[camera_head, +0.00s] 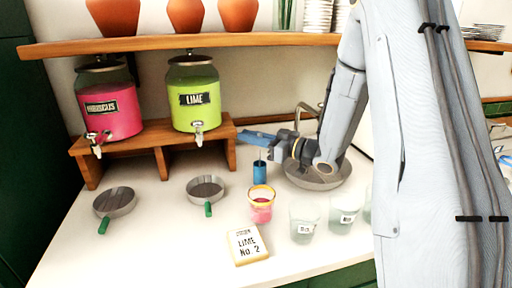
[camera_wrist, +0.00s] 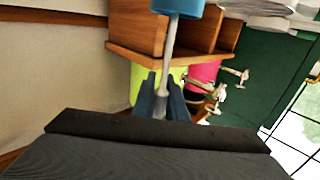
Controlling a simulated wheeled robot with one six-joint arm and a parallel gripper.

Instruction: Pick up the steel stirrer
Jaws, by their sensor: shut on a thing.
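The steel stirrer (camera_wrist: 171,45) shows in the wrist view as a thin grey rod running from between my fingers to a blue cylinder (camera_wrist: 178,7) at the top edge. My gripper (camera_wrist: 170,103) is shut on the rod. In the head view my gripper (camera_head: 262,138) is above the counter, in front of the wooden stand. The blue cylinder (camera_head: 260,173) is upright directly below it. I cannot tell whether the cylinder is part of the stirrer or a holder around it.
A glass with pink drink (camera_head: 261,207) stands just in front of the blue cylinder. Clear glasses (camera_head: 304,222) stand to its right, a "LIME NO. 2" card (camera_head: 247,245) in front. Two strainers (camera_head: 206,188) lie left. Pink (camera_head: 109,108) and lime (camera_head: 194,98) dispensers stand behind.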

